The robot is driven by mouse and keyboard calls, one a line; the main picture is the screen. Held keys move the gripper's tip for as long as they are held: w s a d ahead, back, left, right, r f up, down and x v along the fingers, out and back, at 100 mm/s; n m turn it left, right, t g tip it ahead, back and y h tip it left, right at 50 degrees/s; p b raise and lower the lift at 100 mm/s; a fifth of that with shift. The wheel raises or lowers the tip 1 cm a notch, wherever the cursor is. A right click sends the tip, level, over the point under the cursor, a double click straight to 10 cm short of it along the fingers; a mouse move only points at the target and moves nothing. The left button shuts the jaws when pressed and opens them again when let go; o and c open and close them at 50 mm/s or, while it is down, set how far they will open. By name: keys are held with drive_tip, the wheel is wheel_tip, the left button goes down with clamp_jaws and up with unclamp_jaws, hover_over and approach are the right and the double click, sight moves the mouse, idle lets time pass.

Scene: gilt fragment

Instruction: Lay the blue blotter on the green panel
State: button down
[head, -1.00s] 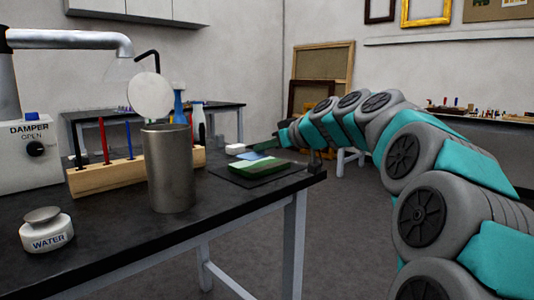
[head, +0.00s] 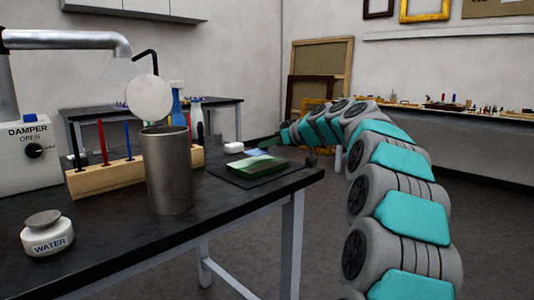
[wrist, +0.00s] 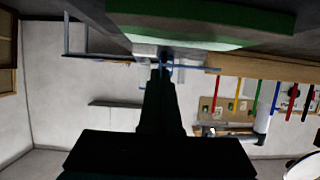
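The green panel (head: 257,169) lies on a dark mat near the right end of the black table. It also fills the top of the upside-down wrist view (wrist: 200,24). The thin blue blotter (head: 255,152) is just beyond the panel, close to the tip of my gripper (head: 268,144). In the wrist view the blotter (wrist: 195,67) shows nearly edge-on as a blue strip across the fingertips of my gripper (wrist: 164,62). The fingers look close together on it. The blotter is beside the panel, and its exact height over the table is hard to judge.
A white block (head: 234,148) sits left of the blotter. A metal cylinder (head: 168,180), a wooden rack (head: 90,181) with coloured rods and a water pot (head: 46,234) stand farther left on the black table (head: 240,210). Open floor lies to the right.

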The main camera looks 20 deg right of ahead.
sight(267, 151)
drive_tip(key=shift+f, duration=1.4)
drive_tip(key=shift+f, duration=0.15)
drive_tip(key=c, duration=1.1)
unclamp_jaws()
drive_tip(key=shift+r, duration=0.3)
drive_tip(key=b+v, duration=0.1)
drive_tip(key=v, duration=1.1)
drive_tip(key=shift+b, duration=0.35)
drive_tip(key=shift+f, duration=0.1)
